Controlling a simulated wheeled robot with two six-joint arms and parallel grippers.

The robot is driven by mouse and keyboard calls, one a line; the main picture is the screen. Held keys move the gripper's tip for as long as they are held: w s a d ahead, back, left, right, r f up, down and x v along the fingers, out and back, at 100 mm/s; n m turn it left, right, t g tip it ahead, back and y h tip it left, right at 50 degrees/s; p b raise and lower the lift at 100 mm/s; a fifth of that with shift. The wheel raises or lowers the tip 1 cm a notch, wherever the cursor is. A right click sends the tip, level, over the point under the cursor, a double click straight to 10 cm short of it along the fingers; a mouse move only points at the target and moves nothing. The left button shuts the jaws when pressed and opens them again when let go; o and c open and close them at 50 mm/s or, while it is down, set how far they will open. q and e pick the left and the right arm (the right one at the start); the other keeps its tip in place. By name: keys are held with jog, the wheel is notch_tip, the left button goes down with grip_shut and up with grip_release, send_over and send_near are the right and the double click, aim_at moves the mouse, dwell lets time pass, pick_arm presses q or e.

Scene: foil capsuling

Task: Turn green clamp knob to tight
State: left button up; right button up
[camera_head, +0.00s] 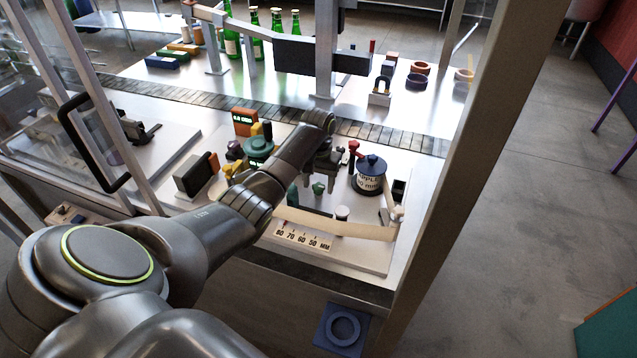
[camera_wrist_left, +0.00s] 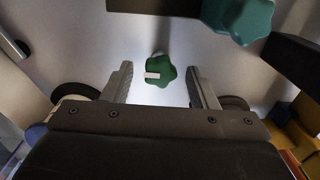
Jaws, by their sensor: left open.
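A green lobed knob (camera_wrist_left: 165,72) with a white mark on one side shows in the left wrist view, between the two fingers of my left gripper (camera_wrist_left: 160,68). The fingers stand apart on either side of it, with a gap at each side; how far it lies beyond the tips is unclear. In the head view a small green knob (camera_head: 318,188) shows just below my left gripper (camera_head: 326,165), probably the same one. A second, teal-green lobed knob (camera_wrist_left: 238,17) shows at the upper right of the wrist view. My right gripper is not in view.
A dark blue labelled reel (camera_head: 369,176) feeds a cream strip (camera_head: 335,226) along the bench front, beside a millimetre scale (camera_head: 302,238). A teal round part (camera_head: 258,148) stands left of my wrist. A frame post (camera_head: 455,130) rises at the right.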

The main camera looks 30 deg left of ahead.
pick_arm(q)
jog(key=shift+c, duration=1.3)
jog(key=c, duration=0.7)
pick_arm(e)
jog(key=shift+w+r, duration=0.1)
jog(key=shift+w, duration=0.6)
